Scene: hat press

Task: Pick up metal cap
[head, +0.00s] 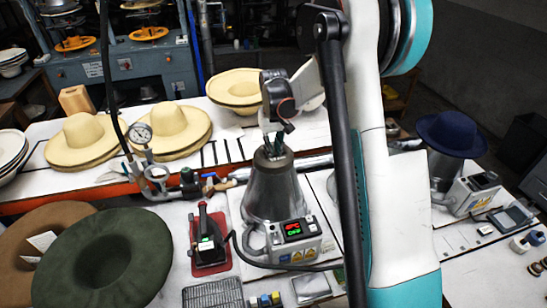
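A grey cone-shaped metal cap (272,195) with a dark brownish top stands upright on the white worktable, in the middle of the head view. My gripper (274,150) points down at the top of the cap, and its fingertips are at or just above the cap's top. I cannot tell whether the fingers touch it or close around it, as they are small and partly dark. The cap's lower front is partly covered by a control box.
A control box (294,238) with a lit display stands in front of the cap. A pressure gauge (140,133) on piping and a red-based iron (208,240) stand to the left. A green felt hat (103,258) lies front left; a navy hat (452,133) sits on the right.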

